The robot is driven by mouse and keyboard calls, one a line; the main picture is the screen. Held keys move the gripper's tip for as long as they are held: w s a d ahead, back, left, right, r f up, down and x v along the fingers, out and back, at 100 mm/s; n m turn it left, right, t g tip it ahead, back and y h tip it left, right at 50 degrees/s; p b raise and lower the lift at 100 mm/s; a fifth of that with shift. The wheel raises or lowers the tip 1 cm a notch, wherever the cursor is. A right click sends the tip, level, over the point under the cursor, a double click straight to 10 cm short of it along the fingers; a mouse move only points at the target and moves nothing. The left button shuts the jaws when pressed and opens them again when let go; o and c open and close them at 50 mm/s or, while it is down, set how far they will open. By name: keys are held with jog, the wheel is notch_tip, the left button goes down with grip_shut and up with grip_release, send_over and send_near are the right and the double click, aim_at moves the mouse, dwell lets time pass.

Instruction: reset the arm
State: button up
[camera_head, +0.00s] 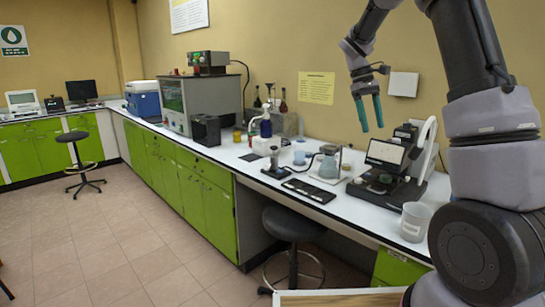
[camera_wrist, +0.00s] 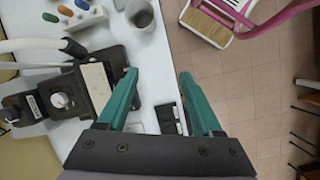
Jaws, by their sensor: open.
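My gripper (camera_head: 369,112) has teal fingers and hangs pointing down above the lab bench, in the right half of the head view. In the wrist view, its two fingers (camera_wrist: 160,88) are spread wide apart with nothing between them. My arm comes in from the right of the head view, bent at the elbow. The gripper is raised clear of the bench-top things and touches none of them. Below it in the head view is a black and grey instrument with a small screen (camera_head: 386,152).
The white bench (camera_head: 225,155) runs along the wall with green cabinets (camera_head: 205,205) below. A grey beaker (camera_head: 414,222) stands near its front right; it also shows in the wrist view (camera_wrist: 140,14). A stool (camera_head: 293,224) stands under the bench. The tiled floor (camera_head: 110,250) at left is largely free.

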jog(key=s+a+r+m+t+y, duration=0.1)
jog(key=s+r+m+t, duration=0.2)
jog(key=s, duration=0.5)
jog(key=s+a+r+m+t+y, duration=0.2)
jog(key=s+r+m+t, duration=0.1)
jog(key=s, duration=0.6)
jog(key=s+a+r+m+t+y, duration=0.1)
jog(key=s+a+r+m+t, duration=0.1)
jog(key=s, duration=0.6)
jog(key=shift+s+a+r+m+t+y, duration=0.2)
jog(key=shift+s+r+m+t+y, duration=0.3)
jog(key=shift+r+t, duration=0.45)
